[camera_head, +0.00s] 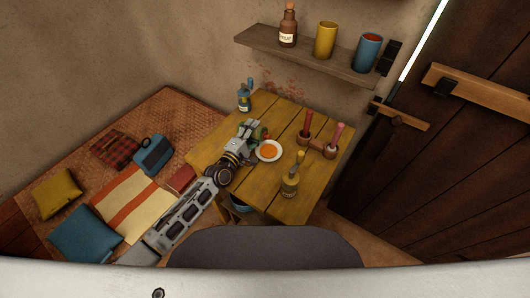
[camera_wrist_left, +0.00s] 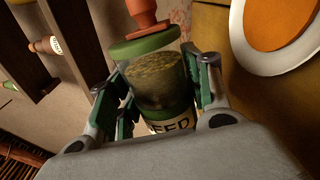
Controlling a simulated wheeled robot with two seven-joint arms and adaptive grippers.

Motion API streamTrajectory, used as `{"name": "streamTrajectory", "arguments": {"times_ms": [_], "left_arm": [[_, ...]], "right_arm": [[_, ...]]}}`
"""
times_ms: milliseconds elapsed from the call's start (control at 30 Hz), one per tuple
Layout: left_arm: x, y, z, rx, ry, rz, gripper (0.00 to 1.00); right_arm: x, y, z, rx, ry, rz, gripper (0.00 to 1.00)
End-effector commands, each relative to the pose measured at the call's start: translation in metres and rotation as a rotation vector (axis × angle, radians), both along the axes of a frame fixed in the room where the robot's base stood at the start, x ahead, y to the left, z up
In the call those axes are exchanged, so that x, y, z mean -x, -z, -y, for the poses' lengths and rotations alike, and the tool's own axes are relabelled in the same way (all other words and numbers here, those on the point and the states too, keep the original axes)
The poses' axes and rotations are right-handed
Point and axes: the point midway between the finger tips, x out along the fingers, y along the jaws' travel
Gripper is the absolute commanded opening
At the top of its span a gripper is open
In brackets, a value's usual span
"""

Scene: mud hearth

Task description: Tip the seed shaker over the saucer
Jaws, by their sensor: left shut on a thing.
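My left gripper (camera_head: 256,136) is over the wooden table, just left of the saucer. In the left wrist view its fingers (camera_wrist_left: 156,90) are shut around the seed shaker (camera_wrist_left: 152,78), a clear jar with a green collar, a reddish top, seeds inside and a partly hidden "SEED" label. In the head view the gripper mostly hides the shaker (camera_head: 266,133); I cannot tell how far it tilts. The white saucer (camera_head: 259,153) with an orange round middle lies on the table, and shows at the upper right of the left wrist view (camera_wrist_left: 243,52). My right gripper is out of view.
A wall shelf (camera_head: 300,56) holds a bottle and two cups.

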Motion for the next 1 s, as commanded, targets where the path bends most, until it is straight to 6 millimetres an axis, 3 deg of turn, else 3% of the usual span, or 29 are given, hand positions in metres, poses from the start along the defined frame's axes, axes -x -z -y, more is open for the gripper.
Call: {"name": "streamTrajectory", "arguments": {"times_ms": [233, 733, 1000], "left_arm": [[0.000, -0.006, 0.000, 0.190, 0.000, -0.106, 0.23], [0.000, -0.008, 0.000, 0.255, 0.000, -0.141, 0.23], [0.000, -0.015, 0.000, 0.479, 0.000, -0.268, 0.23]], "right_arm": [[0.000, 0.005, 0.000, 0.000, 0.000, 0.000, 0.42], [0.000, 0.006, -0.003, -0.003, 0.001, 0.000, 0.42], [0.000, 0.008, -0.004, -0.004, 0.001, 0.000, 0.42]]}}
